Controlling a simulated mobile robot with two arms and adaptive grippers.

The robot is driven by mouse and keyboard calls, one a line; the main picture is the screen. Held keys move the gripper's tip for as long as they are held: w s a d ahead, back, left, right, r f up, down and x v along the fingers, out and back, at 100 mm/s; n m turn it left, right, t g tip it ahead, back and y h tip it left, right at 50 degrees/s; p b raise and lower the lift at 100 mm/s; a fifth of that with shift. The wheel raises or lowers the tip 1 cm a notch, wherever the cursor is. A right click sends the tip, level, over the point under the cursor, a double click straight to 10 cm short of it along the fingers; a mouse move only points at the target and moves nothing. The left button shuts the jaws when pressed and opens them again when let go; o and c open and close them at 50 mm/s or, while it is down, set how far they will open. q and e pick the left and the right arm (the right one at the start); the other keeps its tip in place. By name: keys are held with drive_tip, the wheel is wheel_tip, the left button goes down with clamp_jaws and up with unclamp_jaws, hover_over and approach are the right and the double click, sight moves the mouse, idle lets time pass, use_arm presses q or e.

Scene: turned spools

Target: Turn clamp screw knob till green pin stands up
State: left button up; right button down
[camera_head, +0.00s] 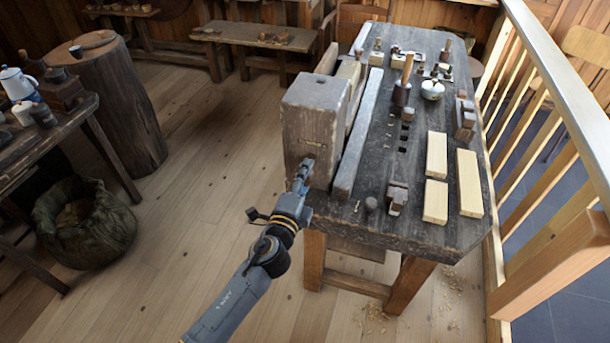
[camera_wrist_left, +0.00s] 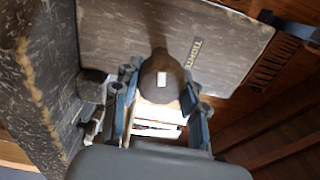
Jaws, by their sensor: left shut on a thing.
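A dark brown rounded knob (camera_wrist_left: 160,82) with a small white mark on it sits between the fingers of my left gripper in the left wrist view. My left gripper (camera_head: 303,170) is shut on this knob, at the near face of the big wooden clamp block (camera_head: 313,112) on the bench's left side. In the head view the gripper hides the knob. The block's face shows in the left wrist view (camera_wrist_left: 110,35), with a small dark slotted plate (camera_wrist_left: 192,52) beside the knob. I cannot make out a green pin in either view. My right gripper is out of view.
The workbench (camera_head: 345,208) holds pale wood blocks (camera_head: 468,183), a mallet-like tool (camera_head: 402,88) and small tools. A wooden railing (camera_head: 560,105) runs along the right. A side table (camera_head: 60,130) and a sack (camera_head: 85,222) stand at left. Open floor lies between.

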use_arm(q)
drive_tip(key=m, duration=0.5)
drive_tip(key=shift+s+f+m+p, duration=0.1)
drive_tip(key=shift+f+m+p, duration=0.2)
drive_tip(key=shift+f+p, duration=0.1)
drive_tip(key=shift+f+m+p, duration=0.2)
drive_tip(key=shift+m+p, duration=0.25)
drive_tip(key=shift+m, duration=1.85)
drive_tip(key=o, duration=1.1)
drive_tip(key=shift+a, duration=0.1)
drive_tip(key=shift+c, duration=0.2)
drive_tip(key=shift+o, duration=0.5)
drive_tip(key=shift+s+a+r, duration=0.1)
drive_tip(key=shift+s+r, duration=0.05)
drive_tip(key=shift+r, duration=0.1)
drive_tip(key=v, duration=1.2)
drive_tip(key=shift+r, duration=0.1)
